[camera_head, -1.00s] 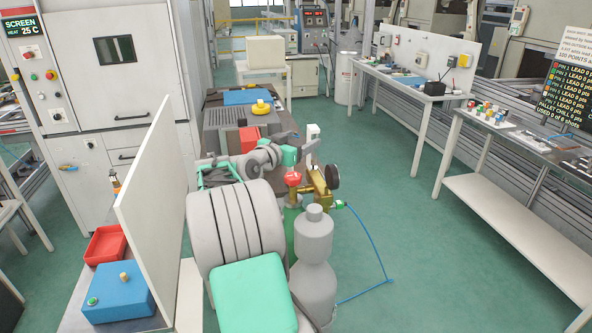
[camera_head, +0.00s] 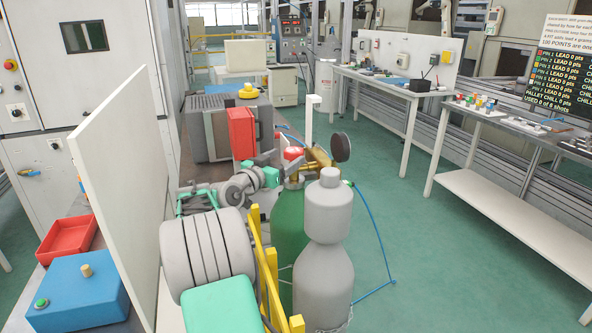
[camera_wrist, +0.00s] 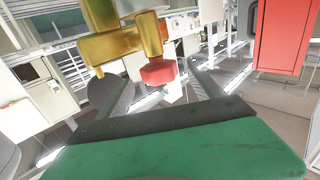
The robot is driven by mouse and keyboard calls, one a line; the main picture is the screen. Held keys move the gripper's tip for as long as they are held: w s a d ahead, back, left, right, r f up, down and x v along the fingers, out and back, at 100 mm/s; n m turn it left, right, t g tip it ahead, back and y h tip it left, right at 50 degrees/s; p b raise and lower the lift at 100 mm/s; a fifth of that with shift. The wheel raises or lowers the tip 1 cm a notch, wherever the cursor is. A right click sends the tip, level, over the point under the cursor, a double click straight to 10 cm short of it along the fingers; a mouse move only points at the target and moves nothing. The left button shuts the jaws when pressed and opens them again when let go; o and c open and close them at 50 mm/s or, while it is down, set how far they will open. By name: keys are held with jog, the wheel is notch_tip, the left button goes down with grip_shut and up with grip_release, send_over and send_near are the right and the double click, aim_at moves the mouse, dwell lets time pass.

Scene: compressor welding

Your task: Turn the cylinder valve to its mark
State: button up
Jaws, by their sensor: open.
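The red valve knob (camera_head: 292,153) sits on top of the green cylinder (camera_head: 289,220), beside the brass regulator (camera_head: 317,158) with its dark round gauge. In the wrist view the red knob (camera_wrist: 158,71) hangs under a brass stem, with more brass fittings around it. My gripper (camera_wrist: 160,86) is open, its two dark fingers spread either side of the knob. I cannot tell whether they touch it. In the head view my gripper (camera_head: 280,172) is small and just left of the knob. No mark on the valve can be made out.
A grey cylinder (camera_head: 326,235) stands in front of the green one. Yellow rails (camera_head: 267,270) are close by. A red box (camera_head: 242,133) stands behind my arm, and a white panel (camera_head: 125,185) rises at left. A blue hose (camera_head: 383,245) lies on the clear floor at right.

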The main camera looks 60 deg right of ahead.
aim_at(299, 150)
jog(key=d, duration=0.2)
jog(key=d+p, duration=0.1)
jog(key=d, duration=0.2)
jog(key=s+d, duration=0.1)
jog(key=d, duration=0.1)
jog(key=shift+d+f+p, duration=0.15)
jog(key=shift+d+p, duration=0.2)
jog(key=shift+d, duration=0.05)
jog(key=shift+c, duration=0.3)
jog(key=c, duration=1.3)
jog(key=shift+t+b, duration=0.3)
jog(key=shift+b, duration=0.05)
jog(key=shift+c, duration=0.2)
